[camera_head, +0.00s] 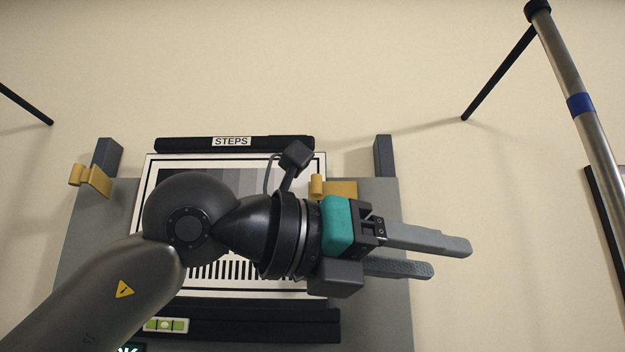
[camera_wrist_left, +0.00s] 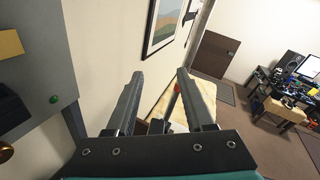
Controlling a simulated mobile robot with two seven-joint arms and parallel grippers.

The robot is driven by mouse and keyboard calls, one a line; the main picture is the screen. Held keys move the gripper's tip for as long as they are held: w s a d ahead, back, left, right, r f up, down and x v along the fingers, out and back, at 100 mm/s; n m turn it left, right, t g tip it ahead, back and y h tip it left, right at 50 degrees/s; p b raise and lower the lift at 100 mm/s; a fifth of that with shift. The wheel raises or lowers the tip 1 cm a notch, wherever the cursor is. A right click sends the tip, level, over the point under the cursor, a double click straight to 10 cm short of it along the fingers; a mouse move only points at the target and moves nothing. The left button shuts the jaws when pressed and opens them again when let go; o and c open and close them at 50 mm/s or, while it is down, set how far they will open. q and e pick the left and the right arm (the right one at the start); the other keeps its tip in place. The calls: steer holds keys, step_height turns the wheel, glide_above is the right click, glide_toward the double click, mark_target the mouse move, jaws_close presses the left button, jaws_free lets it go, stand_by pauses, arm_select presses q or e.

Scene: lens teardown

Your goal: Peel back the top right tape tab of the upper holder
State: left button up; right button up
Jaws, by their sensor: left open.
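The upper holder (camera_head: 280,143) is a black bar labelled STEPS above a framed grey-step chart (camera_head: 225,288) on a grey board. A yellow tape tab (camera_head: 342,188) with a curled left end lies at the chart's upper right, partly behind my wrist. Another curled yellow tab (camera_head: 95,179) is at the board's upper left. My left gripper (camera_head: 450,258) is open and empty, pointing right past the board's right edge, below and right of the right tab. In the left wrist view the gripper (camera_wrist_left: 160,74) has nothing between its fingers. My right gripper is not in view.
A lower black holder (camera_head: 265,325) with a green level (camera_head: 166,325) crosses the board. Dark posts (camera_head: 384,155) stand at its upper corners. A metal pole (camera_head: 582,105) with a blue band rises at right. The wrist view shows a framed picture (camera_wrist_left: 165,25) and a cluttered desk (camera_wrist_left: 285,95).

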arm_select(q)
steer(key=w+a+r+n+t+y, duration=0.2)
steer(key=a+r+n+t+y, duration=0.1)
steer(key=a+r+t+y, duration=0.4)
steer(key=n+t+y, duration=0.4)
glide_toward(315, 182)
steer(key=p+x, duration=0.4)
steer(key=x, duration=0.3)
steer(key=shift+w, duration=0.15)
steer(key=shift+w+d+p, duration=0.2)
steer(key=shift+w+p, duration=0.2)
steer(key=shift+w, duration=0.2)
steer(key=shift+c, duration=0.4)
jaws_close()
